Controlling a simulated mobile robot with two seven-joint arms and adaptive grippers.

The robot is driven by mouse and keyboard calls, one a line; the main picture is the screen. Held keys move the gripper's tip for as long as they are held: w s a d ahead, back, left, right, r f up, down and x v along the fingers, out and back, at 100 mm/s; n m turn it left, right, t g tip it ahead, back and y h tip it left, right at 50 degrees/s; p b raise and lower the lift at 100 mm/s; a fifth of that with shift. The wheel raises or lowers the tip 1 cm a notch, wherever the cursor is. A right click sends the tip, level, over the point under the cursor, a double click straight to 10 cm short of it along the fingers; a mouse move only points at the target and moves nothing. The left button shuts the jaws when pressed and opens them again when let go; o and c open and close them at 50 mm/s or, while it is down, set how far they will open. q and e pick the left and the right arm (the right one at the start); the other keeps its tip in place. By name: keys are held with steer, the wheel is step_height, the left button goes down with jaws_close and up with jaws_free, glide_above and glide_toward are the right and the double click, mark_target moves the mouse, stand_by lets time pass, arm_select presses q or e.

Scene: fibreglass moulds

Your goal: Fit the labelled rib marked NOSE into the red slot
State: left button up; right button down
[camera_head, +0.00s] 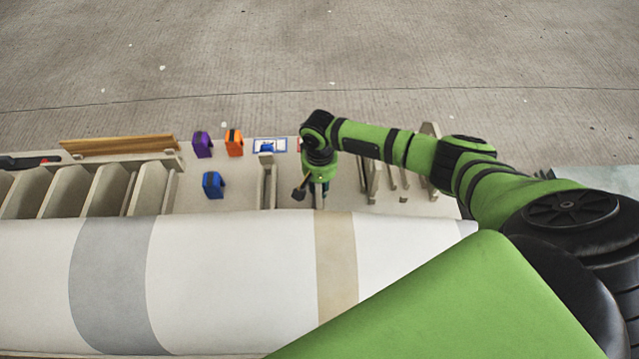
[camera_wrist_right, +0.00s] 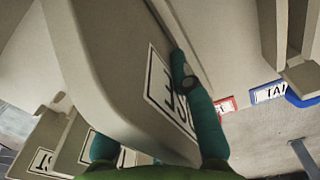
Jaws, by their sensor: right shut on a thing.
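My right gripper (camera_head: 317,190) is over the bench strip behind the white shell in the head view, mostly covered by its own wrist. In the right wrist view its teal fingers (camera_wrist_right: 155,130) are shut on a pale grey rib (camera_wrist_right: 100,60). The rib's black-framed label (camera_wrist_right: 168,95) is tilted and partly covered by a finger; "SE" seems to show. A red-framed label (camera_wrist_right: 226,105) lies beyond the right finger; a red edge also shows beside my wrist in the head view (camera_head: 299,143). The slot at the red label is hidden. My left gripper is out of view.
A blue-framed label starting "TA" (camera_wrist_right: 270,92) is near the red one. Purple (camera_head: 202,144), orange (camera_head: 234,142) and blue (camera_head: 213,185) blocks stand to the left. More upright ribs (camera_head: 374,180) stand at right. The white shell (camera_head: 230,270) fills the front.

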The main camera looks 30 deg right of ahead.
steer(key=c, duration=1)
jaws_free()
steer(key=shift+f, duration=0.1)
step_height(320, 180, up, 12)
steer(key=shift+r, duration=0.1)
